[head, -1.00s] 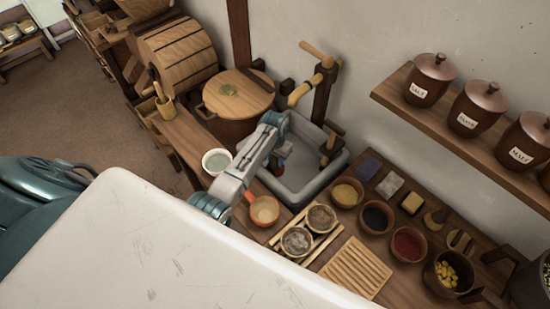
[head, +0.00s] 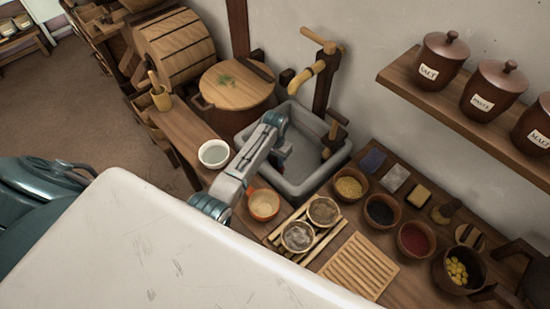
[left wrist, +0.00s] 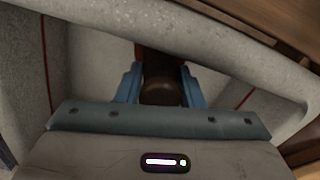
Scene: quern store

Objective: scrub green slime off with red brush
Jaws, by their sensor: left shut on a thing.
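My left gripper (head: 283,150) reaches down into the grey stone sink (head: 338,159). In the left wrist view its blue fingers are shut on a dark brown, handle-like thing (left wrist: 160,88). Its lower end is hidden, so I cannot tell from its visible part whether it is the red brush. I cannot make out any slime inside the sink. My right gripper is not in view.
A wooden tap post (head: 325,85) stands behind the sink. A white bowl (head: 214,153) and an orange bowl (head: 263,204) stand left and in front. Several filled bowls, a slatted board (head: 360,266) and small blocks crowd the counter at right. A jar shelf (head: 400,82) overhangs.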

